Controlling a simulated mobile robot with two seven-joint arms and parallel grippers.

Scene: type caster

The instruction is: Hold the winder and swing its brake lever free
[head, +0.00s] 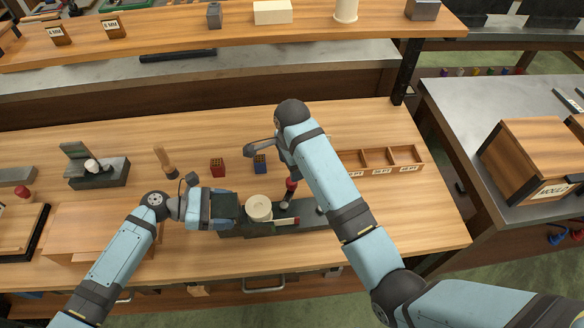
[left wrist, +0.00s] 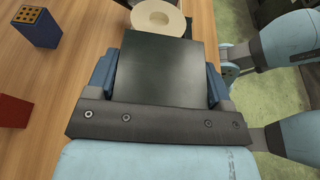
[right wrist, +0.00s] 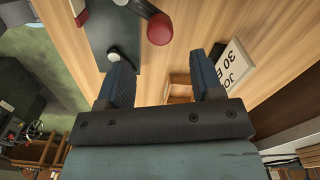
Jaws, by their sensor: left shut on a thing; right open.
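The winder's dark base (head: 300,222) lies on the bench, with a cream spool (head: 258,207) on top. My left gripper (head: 222,210) is shut on the dark block at the winder's left end. The left wrist view shows this block (left wrist: 170,68) between the fingers, with the spool (left wrist: 158,18) beyond it. A red-ended lever (head: 291,184) rises near the winder's right part; its red knob (right wrist: 160,28) shows in the right wrist view. My right gripper (right wrist: 160,82) is open and empty, apart from the knob. In the head view it is mostly hidden behind my right arm.
A red block (head: 217,168) and a blue block (head: 260,164) with holes stand behind the winder. A compartmented wooden tray (head: 380,162) lies to the right. A wooden-handled tool (head: 164,160) and a dark fixture (head: 95,170) are at the left. A raised shelf (head: 200,32) runs behind.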

